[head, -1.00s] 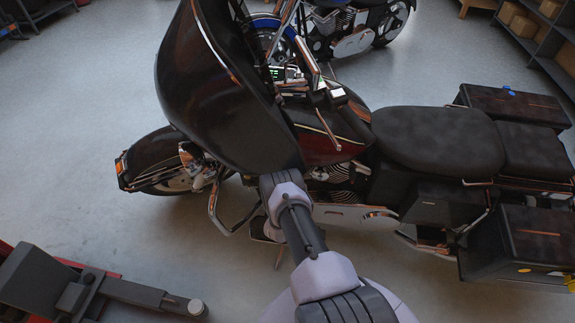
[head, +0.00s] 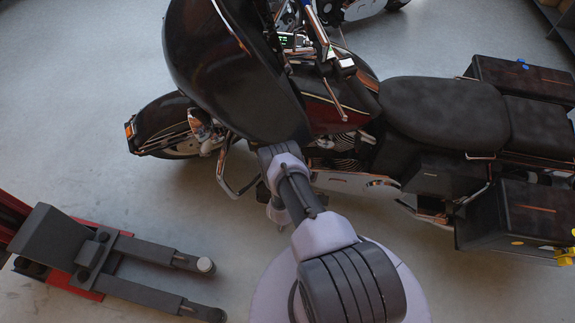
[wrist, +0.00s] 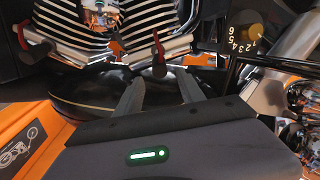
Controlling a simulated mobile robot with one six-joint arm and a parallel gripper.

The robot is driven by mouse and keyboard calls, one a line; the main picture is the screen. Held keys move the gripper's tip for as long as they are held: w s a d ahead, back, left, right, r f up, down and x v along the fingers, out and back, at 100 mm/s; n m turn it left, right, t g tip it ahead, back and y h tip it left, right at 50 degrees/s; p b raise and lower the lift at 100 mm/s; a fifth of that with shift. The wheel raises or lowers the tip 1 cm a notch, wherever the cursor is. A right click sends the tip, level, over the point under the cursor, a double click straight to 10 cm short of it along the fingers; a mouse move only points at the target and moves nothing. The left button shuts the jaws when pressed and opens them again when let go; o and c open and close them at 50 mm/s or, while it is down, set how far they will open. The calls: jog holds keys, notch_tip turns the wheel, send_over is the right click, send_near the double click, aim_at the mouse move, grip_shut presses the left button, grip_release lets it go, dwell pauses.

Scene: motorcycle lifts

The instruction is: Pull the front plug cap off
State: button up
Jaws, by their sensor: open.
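The dark motorcycle (head: 445,110) stands side-on in the head view, its front wheel at the left. Its finned engine (head: 338,162) shows just beyond my arm. In the wrist view, a dark plug cap with a red part (wrist: 158,62) lies close ahead of my gripper (wrist: 160,78), roughly in line with the gap between the fingers. My gripper is open, and I cannot tell whether the fingers touch the cap. A second, similar dark and red piece (wrist: 22,36) shows at the far left. In the head view my gripper is hidden at the motorcycle's side.
The black fairing (head: 225,85) overhangs the area above my arm. Striped cylinder fins (wrist: 155,22) and chrome tubes lie close ahead of the fingers. A numbered dial with a brass knob (wrist: 249,33) is at the right. A grey and red floor lift (head: 95,255) stands at lower left, with bare floor between.

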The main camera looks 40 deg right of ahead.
jog(key=p+v, duration=0.4)
jog(key=v, duration=0.7)
jog(key=shift+a, duration=0.15)
jog(key=shift+s, duration=0.1)
